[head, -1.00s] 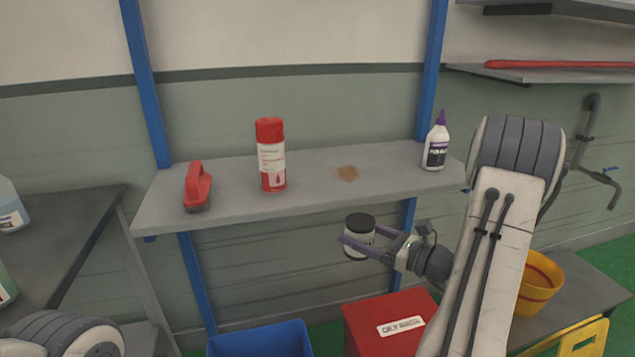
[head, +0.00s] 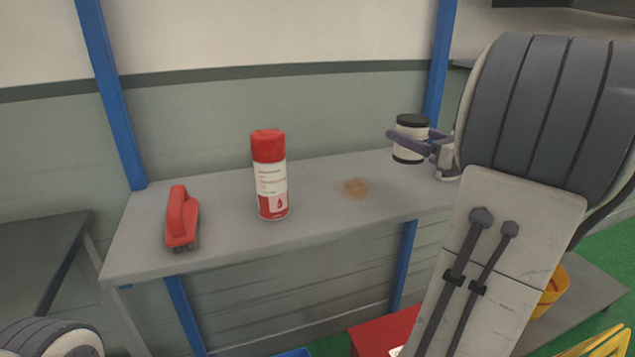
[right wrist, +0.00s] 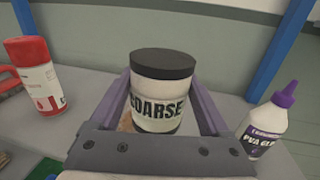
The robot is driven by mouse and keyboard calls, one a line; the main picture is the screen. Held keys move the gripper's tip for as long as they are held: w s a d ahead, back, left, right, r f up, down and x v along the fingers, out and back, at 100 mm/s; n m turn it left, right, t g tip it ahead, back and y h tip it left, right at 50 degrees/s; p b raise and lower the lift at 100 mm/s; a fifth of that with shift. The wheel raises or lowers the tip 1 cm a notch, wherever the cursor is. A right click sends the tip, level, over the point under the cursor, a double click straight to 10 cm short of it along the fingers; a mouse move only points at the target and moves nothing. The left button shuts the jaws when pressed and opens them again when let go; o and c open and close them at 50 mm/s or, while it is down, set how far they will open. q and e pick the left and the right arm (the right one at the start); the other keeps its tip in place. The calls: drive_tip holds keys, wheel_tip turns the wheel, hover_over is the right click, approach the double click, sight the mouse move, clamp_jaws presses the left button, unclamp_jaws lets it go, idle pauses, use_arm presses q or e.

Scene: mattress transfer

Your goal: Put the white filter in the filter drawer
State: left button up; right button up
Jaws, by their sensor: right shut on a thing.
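A white cylinder with black ends, labelled COARSE (right wrist: 158,105), is between the purple fingers of my right gripper (head: 408,138). It looks upright and also shows in the head view (head: 410,155). My right gripper is shut on it, over the right part of the grey shelf; a gap beneath it is hard to judge. I cannot tell whether this cylinder is the white filter. No filter drawer shows in either view. Only part of my left arm shows at the bottom left of the head view; its gripper is outside the picture.
On the shelf (head: 230,238) stand a red-and-white spray can (head: 270,185) and a red brush (head: 181,218), near a brown stain (head: 355,188). A PVA glue bottle (right wrist: 265,130) stands right of my gripper. A red box (head: 385,332) and yellow bucket (head: 553,290) are lower.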

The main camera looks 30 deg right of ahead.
drive_tip(key=w+a+f, duration=0.1)
drive_tip(key=w+f, duration=0.1)
drive_tip(key=w, duration=0.2)
drive_tip(key=w+a+f+b, duration=0.1)
drive_tip(key=w+f, duration=0.1)
drive_tip(key=w, duration=0.2)
drive_tip(key=w+a+f, duration=0.1)
drive_tip(key=w+f, duration=0.2)
drive_tip(key=w, duration=0.1)
drive_tip(key=shift+w, duration=0.1)
drive_tip(key=shift+f+b, duration=0.4)
drive_tip(key=shift+f, duration=1.55)
drive_tip(key=o, duration=1.3)
